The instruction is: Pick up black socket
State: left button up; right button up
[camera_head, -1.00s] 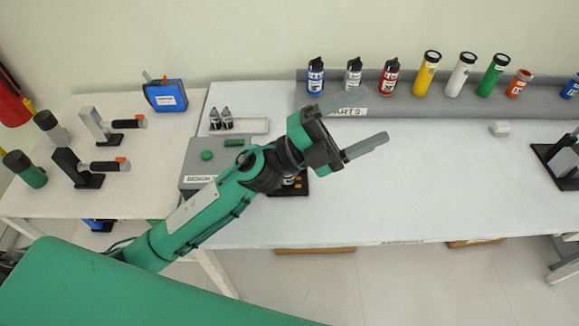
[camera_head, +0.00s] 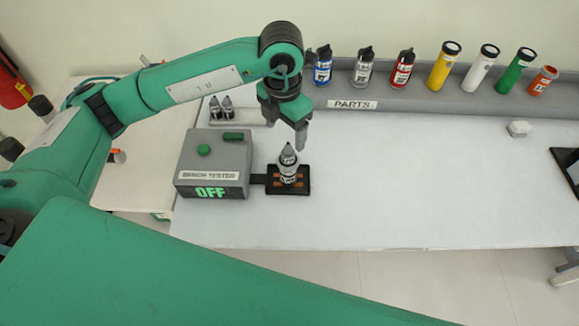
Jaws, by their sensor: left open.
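A flat black socket-like pad (camera_head: 299,190) with orange contacts lies on the table, joined to the right side of the grey bench tester (camera_head: 212,160). A small labelled grey, white and black part (camera_head: 287,166) with a pointed grey tip stands upright on it. I cannot tell which of these two is the black socket. My left gripper (camera_head: 301,138) points down just above and slightly right of the part's tip, apart from it. It is open and empty; one finger shows clearly. My right gripper is out of view.
The tester display reads OFF. Two small dark-tipped parts (camera_head: 221,108) stand behind it. A grey PARTS shelf (camera_head: 430,101) along the back holds several bottles and coloured tubes. A small white block (camera_head: 518,128) lies at right. The table's middle is clear.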

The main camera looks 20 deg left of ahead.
aim_at(284, 152)
pick_arm(q)
notch_tip(284, 152, down, 8)
jog(key=shift+a+r+p, duration=0.1)
jog(key=shift+a+p, duration=0.05)
jog(key=shift+p, duration=0.9)
jog(key=f+p, duration=0.1)
jog(key=f, duration=0.2)
jog(key=d+f+p, duration=0.1)
jog(key=f, duration=0.1)
jog(key=shift+w+p, duration=0.15)
jog(key=shift+p, duration=0.2)
jog(key=shift+a+f, duration=0.1)
jog(key=shift+f, duration=0.25)
jog(key=c, duration=1.2)
jog(key=shift+c, duration=0.2)
